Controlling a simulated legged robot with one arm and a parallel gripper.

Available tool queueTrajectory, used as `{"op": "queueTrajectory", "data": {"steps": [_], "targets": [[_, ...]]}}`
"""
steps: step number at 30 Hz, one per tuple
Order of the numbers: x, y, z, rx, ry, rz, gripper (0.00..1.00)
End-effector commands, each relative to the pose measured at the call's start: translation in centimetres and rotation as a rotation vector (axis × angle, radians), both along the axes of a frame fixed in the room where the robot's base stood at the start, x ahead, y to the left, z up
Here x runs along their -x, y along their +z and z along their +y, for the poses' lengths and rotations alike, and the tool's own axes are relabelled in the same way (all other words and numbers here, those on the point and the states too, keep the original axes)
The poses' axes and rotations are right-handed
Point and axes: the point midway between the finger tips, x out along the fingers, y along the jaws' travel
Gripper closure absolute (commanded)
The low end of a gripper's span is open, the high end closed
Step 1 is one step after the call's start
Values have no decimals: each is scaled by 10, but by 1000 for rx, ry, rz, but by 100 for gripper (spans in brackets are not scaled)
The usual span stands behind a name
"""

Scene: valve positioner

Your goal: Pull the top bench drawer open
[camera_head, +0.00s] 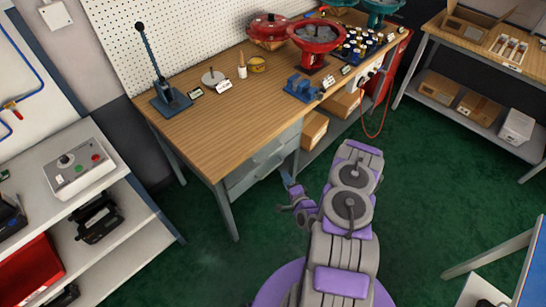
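The wooden-topped bench (215,112) stands across the middle of the view. Under its near front edge is a grey drawer unit, with the top drawer (277,146) above a lower drawer (243,183). The drawer fronts look flush or nearly so; the steep view makes their exact position hard to judge. My gripper (288,180) is low in front of the drawer unit, to the right of the lower drawer's front. Its fingers are small and dark here, so I cannot tell their opening or whether they touch a handle.
On the bench are a lever stand (170,98), a blue vise (301,88) and a red valve wheel (315,38). Cardboard boxes (313,128) sit on the shelf right of the drawers. Shelving (120,232) stands at left. Green floor (430,170) is clear at right.

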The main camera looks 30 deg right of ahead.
Motion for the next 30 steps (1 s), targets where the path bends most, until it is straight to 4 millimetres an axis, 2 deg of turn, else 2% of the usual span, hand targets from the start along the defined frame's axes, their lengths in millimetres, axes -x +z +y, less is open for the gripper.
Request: {"op": "queueTrajectory", "data": {"steps": [11, 24, 30], "targets": [[-54, -13, -8, -3, 3, -2, 62], [-133, -27, -8, 1, 1, -3, 62], [-152, -31, -14, -3, 0, -1, 62]]}}
